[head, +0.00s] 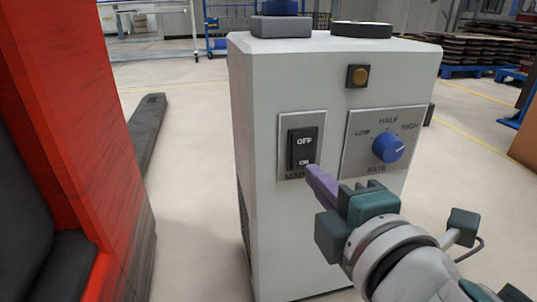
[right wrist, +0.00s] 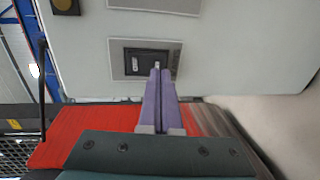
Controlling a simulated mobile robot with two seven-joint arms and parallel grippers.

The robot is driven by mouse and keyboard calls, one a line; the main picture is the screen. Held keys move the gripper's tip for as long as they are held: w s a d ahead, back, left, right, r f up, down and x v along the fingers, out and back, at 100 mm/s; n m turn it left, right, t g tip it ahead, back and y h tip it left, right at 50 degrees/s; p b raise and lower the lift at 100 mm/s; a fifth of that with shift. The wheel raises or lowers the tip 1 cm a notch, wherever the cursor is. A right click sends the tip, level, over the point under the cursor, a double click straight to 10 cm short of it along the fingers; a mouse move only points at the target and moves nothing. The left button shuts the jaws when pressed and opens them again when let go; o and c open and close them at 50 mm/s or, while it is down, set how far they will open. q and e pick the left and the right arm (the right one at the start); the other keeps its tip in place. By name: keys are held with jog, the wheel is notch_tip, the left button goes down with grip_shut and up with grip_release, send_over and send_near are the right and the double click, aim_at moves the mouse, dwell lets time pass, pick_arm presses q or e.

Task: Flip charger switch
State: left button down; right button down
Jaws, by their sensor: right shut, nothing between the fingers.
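The charger is a light grey cabinet (head: 258,90) in the middle of the head view. Its black rocker switch (head: 302,148), marked OFF above and ON below, sits on a grey plate on the front face. The switch also shows in the right wrist view (right wrist: 147,62). My right gripper (head: 312,174) is shut and empty, its purple fingertips at the lower edge of the switch, near the ON end. In the right wrist view the fingertips (right wrist: 160,72) overlap one end of the switch; I cannot tell whether they touch. My left gripper is not in view.
A blue RATE knob (head: 387,148) sits right of the switch, and an amber round lamp or button (head: 360,76) above. A red body (head: 75,140) with a dark seat stands close on the left. Open floor (head: 195,200) lies between it and the cabinet.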

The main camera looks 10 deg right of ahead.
aim_at(303, 151)
jog(key=shift+w+f+b, duration=0.2)
jog(key=shift+w+b, duration=0.1)
jog(key=shift+w, duration=0.8)
jog(key=shift+w+f, duration=0.2)
jog(key=shift+w, duration=0.05)
jog(key=shift+d, duration=0.1)
